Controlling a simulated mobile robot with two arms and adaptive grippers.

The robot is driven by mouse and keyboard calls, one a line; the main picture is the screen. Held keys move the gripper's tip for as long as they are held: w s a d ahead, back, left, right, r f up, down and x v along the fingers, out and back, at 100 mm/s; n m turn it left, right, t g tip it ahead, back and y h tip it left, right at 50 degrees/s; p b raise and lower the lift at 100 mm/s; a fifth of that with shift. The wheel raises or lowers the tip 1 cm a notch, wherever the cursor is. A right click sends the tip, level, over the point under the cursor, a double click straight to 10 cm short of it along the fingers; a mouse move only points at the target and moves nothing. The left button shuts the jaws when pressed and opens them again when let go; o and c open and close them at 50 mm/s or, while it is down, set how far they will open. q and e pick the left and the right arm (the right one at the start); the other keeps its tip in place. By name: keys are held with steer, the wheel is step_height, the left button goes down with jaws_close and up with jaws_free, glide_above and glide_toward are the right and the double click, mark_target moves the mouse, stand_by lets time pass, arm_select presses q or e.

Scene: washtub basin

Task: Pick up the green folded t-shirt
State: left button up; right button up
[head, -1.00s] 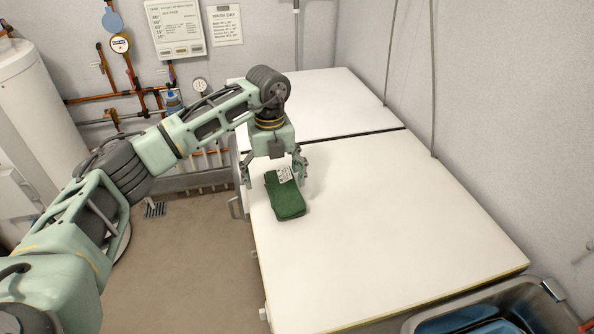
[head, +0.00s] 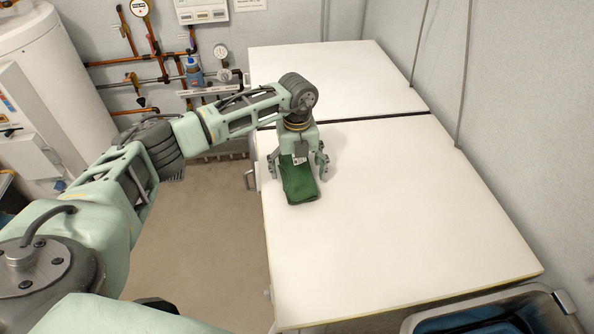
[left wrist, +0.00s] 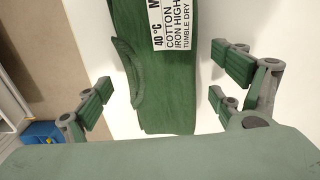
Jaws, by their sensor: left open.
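The green folded t-shirt (head: 299,184) lies on the white worktop, near its left edge. My left gripper (head: 298,172) is open above it, pointing down, with one finger on each side of the shirt in the head view. In the left wrist view the shirt (left wrist: 165,85) runs between the open fingers, and its white care label (left wrist: 180,25) faces up. The fingers look apart from the cloth. The gripper's body hides part of the shirt. My right gripper is in neither view.
The white worktop (head: 400,220) is clear around the shirt. A dark seam crosses it behind the gripper. A metal washtub basin (head: 490,315) is at the front right. Pipes and a white tank (head: 50,70) stand at the left. A wall borders the right.

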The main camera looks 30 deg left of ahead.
arm_select(q)
steer(key=c, duration=1.4)
steer(key=shift+o, duration=0.2)
